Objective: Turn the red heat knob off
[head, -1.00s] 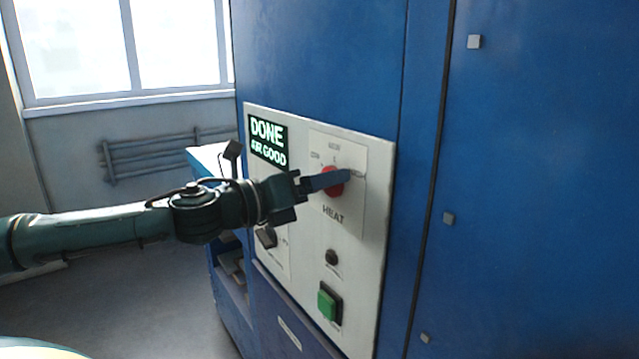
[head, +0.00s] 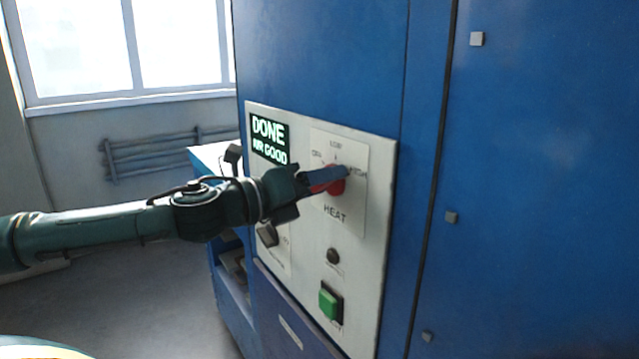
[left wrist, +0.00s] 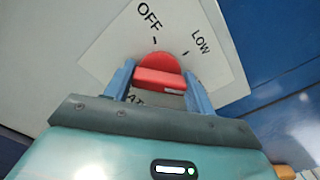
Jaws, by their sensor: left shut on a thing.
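The red heat knob (head: 336,187) sits on a white plate marked HEAT on the machine's control panel, with OFF, LOW and a third mark around it. In the left wrist view the knob (left wrist: 158,74) has its raised red bar between my two blue fingers. My left gripper (head: 340,177) is shut on the knob. OFF and LOW are readable in the wrist view; the fingers partly hide the knob, and I cannot tell exactly which mark it points to. My right gripper is not in view.
The panel's display (head: 269,138) reads DONE, AIR GOOD. Below the heat knob are a small dark round part (head: 333,256) and a green button (head: 329,302). A dark switch (head: 267,235) is at the lower left. The blue cabinet (head: 540,180) fills the right side.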

